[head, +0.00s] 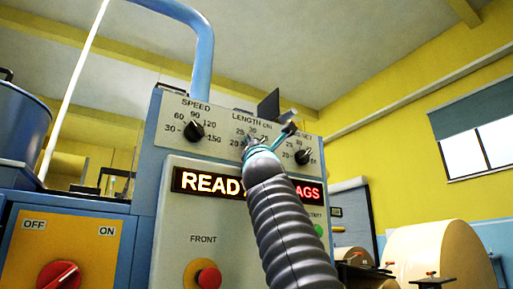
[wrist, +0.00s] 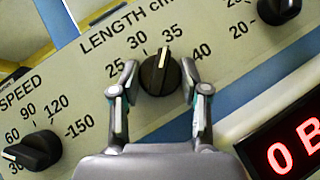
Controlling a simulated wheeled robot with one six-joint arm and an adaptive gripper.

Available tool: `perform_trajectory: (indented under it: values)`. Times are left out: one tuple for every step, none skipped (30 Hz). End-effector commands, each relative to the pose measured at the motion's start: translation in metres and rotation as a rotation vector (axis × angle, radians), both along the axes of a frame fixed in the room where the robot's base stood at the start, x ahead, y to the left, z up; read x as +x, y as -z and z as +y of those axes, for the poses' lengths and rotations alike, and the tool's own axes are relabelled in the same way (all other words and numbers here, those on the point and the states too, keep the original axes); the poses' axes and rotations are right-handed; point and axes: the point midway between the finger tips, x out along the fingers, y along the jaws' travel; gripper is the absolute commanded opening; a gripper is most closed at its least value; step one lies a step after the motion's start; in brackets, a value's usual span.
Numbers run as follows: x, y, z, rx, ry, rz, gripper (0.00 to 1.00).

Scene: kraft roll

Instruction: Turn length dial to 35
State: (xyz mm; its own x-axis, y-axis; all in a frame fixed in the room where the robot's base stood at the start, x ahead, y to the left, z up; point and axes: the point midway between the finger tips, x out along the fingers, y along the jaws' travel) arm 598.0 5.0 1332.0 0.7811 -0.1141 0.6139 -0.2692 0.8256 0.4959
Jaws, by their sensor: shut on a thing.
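The length dial (wrist: 158,78) is a black knob under the "LENGTH cm" lettering in the wrist view. Its white pointer line points up at the 35 mark. The printed scale shows 25, 30, 35 and 40 around it. My gripper (wrist: 160,80) has one finger on each side of the knob and is shut on it. In the head view my gripper (head: 254,143) is at the length scale on the panel (head: 168,225), and it hides the dial and part of the scale.
The speed dial (head: 194,131) sits to the left, and another dial (head: 302,157) sits close on the right. Below are a lit display (head: 210,182), partly covered by my arm, and a red front button (head: 209,278). A red on/off switch (head: 60,276) is at lower left.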

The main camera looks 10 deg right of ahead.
Motion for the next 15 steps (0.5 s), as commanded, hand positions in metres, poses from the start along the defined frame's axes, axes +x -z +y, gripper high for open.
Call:
perform_trajectory:
  values:
    - [0.0006,0.0015,0.0003,0.003,-0.001,0.003,0.1]
    - [0.0005,0.0016,0.0003,0.004,0.0,0.004,0.1]
    - [0.0005,0.0016,0.0,0.005,0.0,0.004,0.1]
    - [0.0005,0.0017,0.0,0.006,0.0,0.005,0.1]
    - [0.0005,0.0018,-0.0001,0.006,0.0,0.005,0.1]
    - [0.0005,0.0018,-0.0002,0.006,0.0,0.005,0.1]
    - [0.0005,0.0019,-0.0003,0.006,0.0,0.005,0.1]
    - [0.0007,0.0019,-0.0003,0.006,0.0,0.005,0.1]
    - [0.0007,0.002,-0.0004,0.006,0.0,0.005,0.1]
    - [0.0007,0.002,-0.0004,0.006,0.0,0.005,0.1]
    - [0.0008,0.002,-0.0005,0.006,0.0,0.005,0.1]
    - [0.0008,0.0021,-0.0004,0.006,0.0,0.005,0.1]
    - [0.0008,0.0021,-0.0005,0.007,0.001,0.005,0.5]
    - [0.0008,0.0021,-0.0005,0.007,0.001,0.005,0.58]
    - [0.0008,0.0021,-0.0006,0.006,0.0,0.005,0.68]
